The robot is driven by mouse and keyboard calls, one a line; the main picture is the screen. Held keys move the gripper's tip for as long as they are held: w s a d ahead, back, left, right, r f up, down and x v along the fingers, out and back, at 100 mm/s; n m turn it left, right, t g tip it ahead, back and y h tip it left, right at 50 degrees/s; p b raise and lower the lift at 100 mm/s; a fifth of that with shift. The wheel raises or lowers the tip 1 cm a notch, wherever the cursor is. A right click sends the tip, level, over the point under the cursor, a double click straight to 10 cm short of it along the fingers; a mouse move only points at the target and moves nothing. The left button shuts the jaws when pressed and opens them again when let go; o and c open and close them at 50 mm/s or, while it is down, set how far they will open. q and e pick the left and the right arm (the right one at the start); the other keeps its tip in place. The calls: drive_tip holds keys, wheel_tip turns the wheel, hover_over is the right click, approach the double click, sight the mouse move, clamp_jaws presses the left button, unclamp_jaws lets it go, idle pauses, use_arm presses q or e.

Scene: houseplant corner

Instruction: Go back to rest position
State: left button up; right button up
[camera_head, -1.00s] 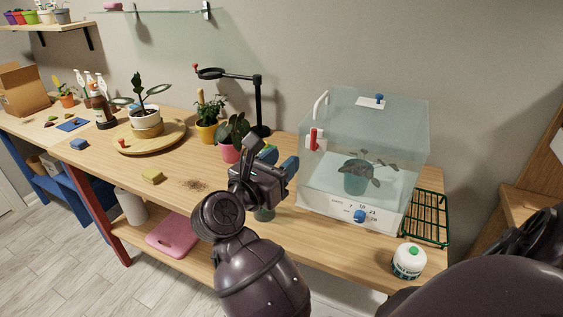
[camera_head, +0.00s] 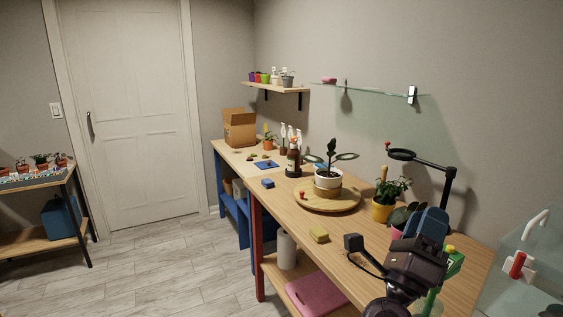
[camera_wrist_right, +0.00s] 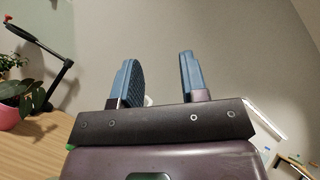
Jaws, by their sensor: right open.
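My right gripper (camera_head: 430,228) is at the lower right of the head view, above the workbench (camera_head: 375,240). Its blue fingers point up and hide part of the pink pot's plant (camera_head: 402,217) behind. In the right wrist view the two blue fingers (camera_wrist_right: 158,82) stand apart with only wall between them, so the gripper is open and empty. My left gripper is not in view.
A green object (camera_head: 453,263) is partly hidden behind my right gripper.

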drive_tip(key=w+a+f+n+t+y, duration=0.1)
drive_tip(key=a+f+n+y, duration=0.2)
drive_tip(key=f+n+y, duration=0.9)
drive_tip(key=w+a+f+n+y, duration=0.15)
drive_tip(key=f+n+y, duration=0.35)
drive_tip(key=n+y, duration=0.75)
drive_tip(key=s+d+f+n+g+h, duration=0.25)
drive_tip(key=s+f+n, duration=0.2)
drive_tip(key=f, duration=0.45)
drive_tip(key=s+d+f+n+g+h, duration=0.25)
drive_tip(key=s+f+n+g, duration=0.2)
drive_tip(key=f, duration=0.55)
drive_tip(key=s+d+f+g+h, duration=0.1)
drive_tip(key=s+d+f, duration=0.1)
drive_tip(key=s+f, duration=0.2)
drive_tip(key=s+d+f+g, duration=0.1)
drive_tip(key=s+f, duration=0.3)
drive_tip(key=s, duration=0.5)
drive_tip(key=shift+d+g+h, duration=0.35)
drive_tip(key=shift+d+g, duration=0.05)
